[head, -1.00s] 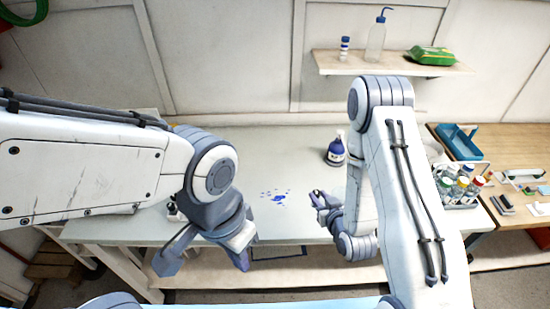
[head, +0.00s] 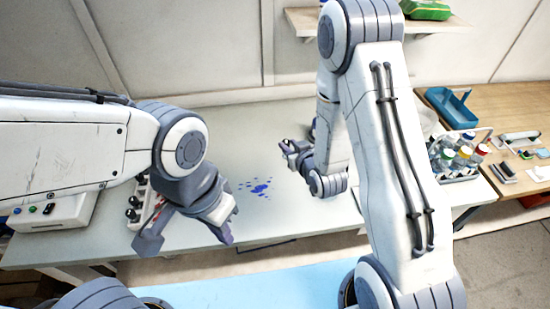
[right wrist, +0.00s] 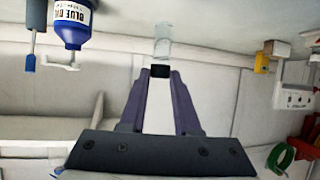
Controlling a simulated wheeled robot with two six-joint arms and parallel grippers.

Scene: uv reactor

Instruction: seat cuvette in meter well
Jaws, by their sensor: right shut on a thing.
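My right gripper (head: 286,148) is above the middle of the pale bench, mostly behind its own arm. In the right wrist view, my right gripper (right wrist: 160,74) is shut on the dark cap of a clear cuvette (right wrist: 163,42). The cuvette extends beyond the fingertips, clear of other things in that view. My left gripper (head: 187,238) is open and empty near the bench's front edge. A white box with coloured buttons (head: 48,211) stands at the bench's left end; I cannot tell whether it is the meter. No well opening is clear.
A white holder with dark knobs (head: 134,205) stands beside my left gripper. Blue spots (head: 260,188) mark the open bench (head: 255,120). A bottle rack (head: 458,156) and blue tray (head: 450,106) are at right. A blue bottle (right wrist: 72,22) appears inverted in the wrist view.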

